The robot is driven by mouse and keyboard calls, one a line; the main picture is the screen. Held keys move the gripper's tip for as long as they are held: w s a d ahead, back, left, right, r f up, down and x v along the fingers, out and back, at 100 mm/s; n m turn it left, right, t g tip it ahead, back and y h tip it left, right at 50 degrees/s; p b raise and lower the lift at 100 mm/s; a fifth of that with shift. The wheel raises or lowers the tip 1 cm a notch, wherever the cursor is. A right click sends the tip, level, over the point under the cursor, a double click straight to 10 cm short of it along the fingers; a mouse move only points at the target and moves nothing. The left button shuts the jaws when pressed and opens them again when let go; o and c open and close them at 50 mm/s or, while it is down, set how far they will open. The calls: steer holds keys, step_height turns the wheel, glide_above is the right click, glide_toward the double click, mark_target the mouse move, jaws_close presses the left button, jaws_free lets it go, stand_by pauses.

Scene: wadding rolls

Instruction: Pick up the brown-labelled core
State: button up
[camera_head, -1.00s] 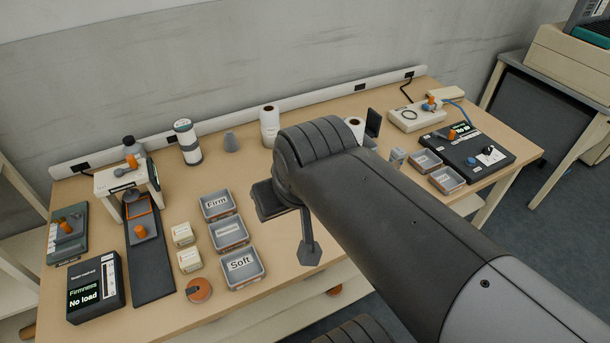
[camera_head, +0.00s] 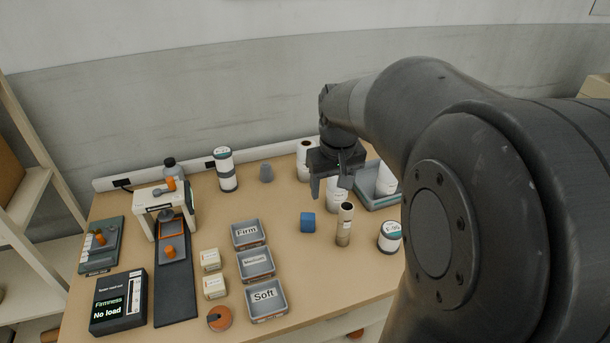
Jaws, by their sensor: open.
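A slim upright core (camera_head: 344,226) with a tan-brown body and a dark open top stands on the table right of centre. Its label is too small to read. My gripper (camera_head: 331,186) is open and points down, above and behind the core, slightly to its left. It is apart from the core. A white roll (camera_head: 337,203) stands just behind the core, partly hidden by my gripper's fingers.
A blue block (camera_head: 308,222) lies left of the core. A labelled white roll (camera_head: 390,237) stands to its right. Behind are another roll (camera_head: 304,163) and a grey tray (camera_head: 370,195) with a roll in it. Three labelled bins (camera_head: 268,318) stand left. My arm hides the table's right side.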

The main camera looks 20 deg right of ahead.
steer(key=g, duration=0.2)
glide_toward(346, 216)
steer(key=w, duration=0.1)
steer(key=w+d+f, duration=0.1)
steer(key=shift+w+d+f, duration=0.1)
steer(key=shift+w+f, duration=0.15)
steer(key=shift+w, duration=0.05)
step_height(346, 216, down, 5)
steer(key=shift+f, duration=0.15)
steer(key=shift+s+f, duration=0.15)
steer(key=shift+f, duration=0.75)
steer(key=shift+s+f, duration=0.15)
steer(key=shift+f, duration=0.8)
steer(key=shift+s+f, duration=0.2)
steer(key=shift+f, duration=0.7)
steer(key=c, duration=1.1)
steer(key=shift+o, duration=0.2)
steer(key=shift+r, duration=0.1)
